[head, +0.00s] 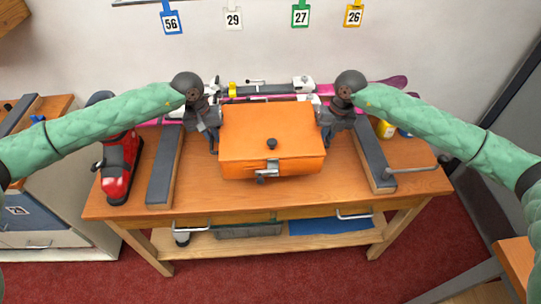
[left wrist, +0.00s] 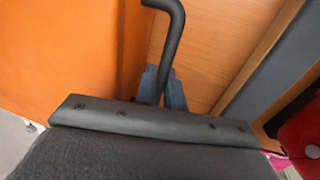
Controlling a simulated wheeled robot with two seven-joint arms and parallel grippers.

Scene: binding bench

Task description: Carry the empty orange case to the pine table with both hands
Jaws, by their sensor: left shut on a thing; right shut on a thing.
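The orange case (head: 270,130) is closed, with a black knob on its lid and a metal latch in front. It is at the middle of the wooden bench (head: 225,197); I cannot tell whether it touches the top. My left gripper (head: 213,138) is shut on the case's left handle. In the left wrist view a dark bent handle (left wrist: 174,45) runs between the blue-grey fingers (left wrist: 163,88), beside the case's orange wall (left wrist: 70,50). My right gripper (head: 327,133) is shut at the case's right side, its handle mostly hidden. Which surface is the pine table is unclear.
Padded rests (head: 164,168) and (head: 374,155) flank the case. A red and black boot (head: 119,168) stands at the bench's left. Skis and bindings (head: 270,90) lie behind. A wooden top (head: 518,262) shows at lower right, with red carpet (head: 330,270) between.

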